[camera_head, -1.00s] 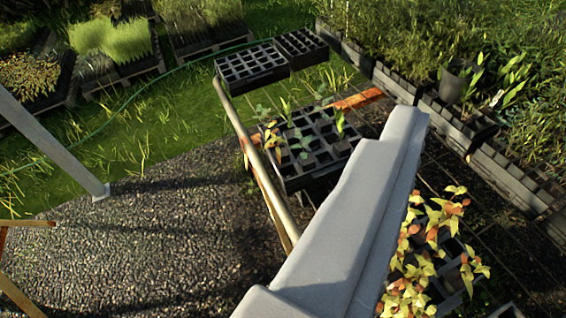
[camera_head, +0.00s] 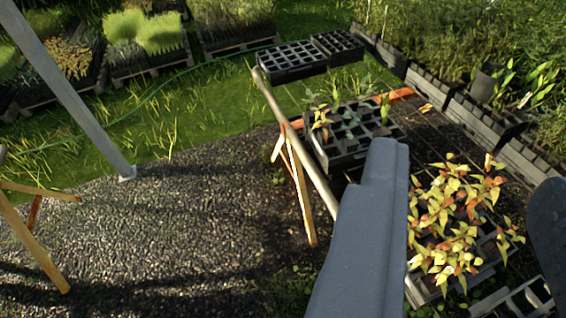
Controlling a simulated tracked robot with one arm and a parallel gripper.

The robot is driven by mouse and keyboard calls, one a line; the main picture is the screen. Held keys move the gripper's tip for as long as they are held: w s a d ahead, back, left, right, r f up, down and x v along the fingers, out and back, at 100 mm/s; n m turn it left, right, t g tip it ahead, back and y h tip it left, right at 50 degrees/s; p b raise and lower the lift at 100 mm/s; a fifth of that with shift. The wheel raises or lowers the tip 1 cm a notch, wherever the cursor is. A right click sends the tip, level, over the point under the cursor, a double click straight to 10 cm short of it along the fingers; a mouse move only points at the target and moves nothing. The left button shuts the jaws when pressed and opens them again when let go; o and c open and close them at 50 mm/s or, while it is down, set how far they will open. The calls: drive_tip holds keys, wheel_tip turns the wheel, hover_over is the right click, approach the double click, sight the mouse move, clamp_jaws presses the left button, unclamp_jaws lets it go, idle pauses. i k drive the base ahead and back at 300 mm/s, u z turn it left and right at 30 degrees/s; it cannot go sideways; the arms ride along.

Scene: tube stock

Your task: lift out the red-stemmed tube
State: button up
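A black cell tray (camera_head: 345,158) on the bench holds a few small seedlings. One seedling with yellow-orange leaves (camera_head: 320,122) stands at its left side, and green-leaved ones are beside it. A larger group of yellow and red-orange leaved plants (camera_head: 455,215) stands in a tray at the right. The stems are too small for me to tell which tube is red-stemmed. A grey part of mine reaches up from the bottom centre and ends just below the seedling tray. I cannot make out fingertips or anything held.
Two empty-looking black cell trays (camera_head: 292,62) and (camera_head: 338,46) sit at the far end of the bench. A wooden rail (camera_head: 295,140) with a trestle leg runs along the bench's left side. The gravel (camera_head: 160,235) at left is open. A grey post (camera_head: 75,100) stands there.

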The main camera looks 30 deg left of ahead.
sight(325, 136)
drive_tip(key=u, duration=0.15)
drive_tip(key=k, duration=0.65)
drive_tip(key=u, duration=0.9)
drive_tip(key=i, duration=2.35)
drive_tip(key=z, duration=1.15)
drive_tip(key=i, duration=0.5)
drive_tip(key=z, duration=0.35)
